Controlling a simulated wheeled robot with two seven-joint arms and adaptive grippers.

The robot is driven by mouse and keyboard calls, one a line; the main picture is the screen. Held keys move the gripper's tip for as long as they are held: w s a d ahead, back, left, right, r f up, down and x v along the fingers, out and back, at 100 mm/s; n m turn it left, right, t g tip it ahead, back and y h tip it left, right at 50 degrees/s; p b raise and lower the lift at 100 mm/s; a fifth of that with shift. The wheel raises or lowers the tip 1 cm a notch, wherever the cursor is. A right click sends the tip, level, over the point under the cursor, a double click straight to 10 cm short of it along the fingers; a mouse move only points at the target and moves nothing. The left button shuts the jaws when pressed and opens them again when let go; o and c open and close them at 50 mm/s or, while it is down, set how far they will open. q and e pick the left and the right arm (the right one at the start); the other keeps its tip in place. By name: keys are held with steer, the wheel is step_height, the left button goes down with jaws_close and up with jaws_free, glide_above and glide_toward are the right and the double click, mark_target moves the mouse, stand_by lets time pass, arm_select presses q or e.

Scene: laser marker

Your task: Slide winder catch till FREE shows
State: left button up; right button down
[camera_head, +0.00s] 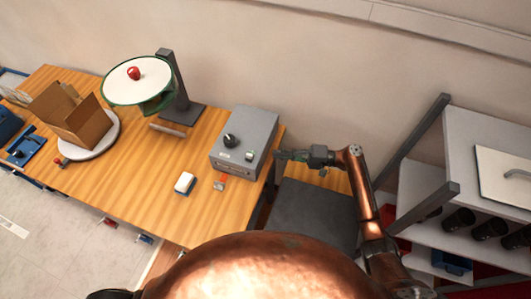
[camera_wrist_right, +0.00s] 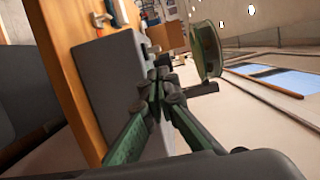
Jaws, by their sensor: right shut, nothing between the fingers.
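A round reel with a white face, green rim and red knob (camera_head: 134,73) stands on a dark post at the back of the wooden bench. It also shows in the wrist view (camera_wrist_right: 208,50). A grey box (camera_head: 262,120) with a black dial and a small pale-green part on top sits at the bench's right end. I cannot tell which part is the winder catch, and no FREE lettering is readable. My right gripper (camera_head: 279,155) is shut and empty beside the box's right side; in the wrist view its fingertips (camera_wrist_right: 162,82) meet close to the box. Contact is unclear. My left gripper is not in view.
A white block (camera_head: 184,182) and a small red-orange item (camera_head: 220,183) lie in front of the box. An open cardboard box (camera_head: 75,118) sits on a round white plate at left. A grey shelf (camera_head: 480,130) stands at right. The bench's middle front is clear.

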steer(key=d, duration=0.3)
steer(key=shift+d, duration=0.35)
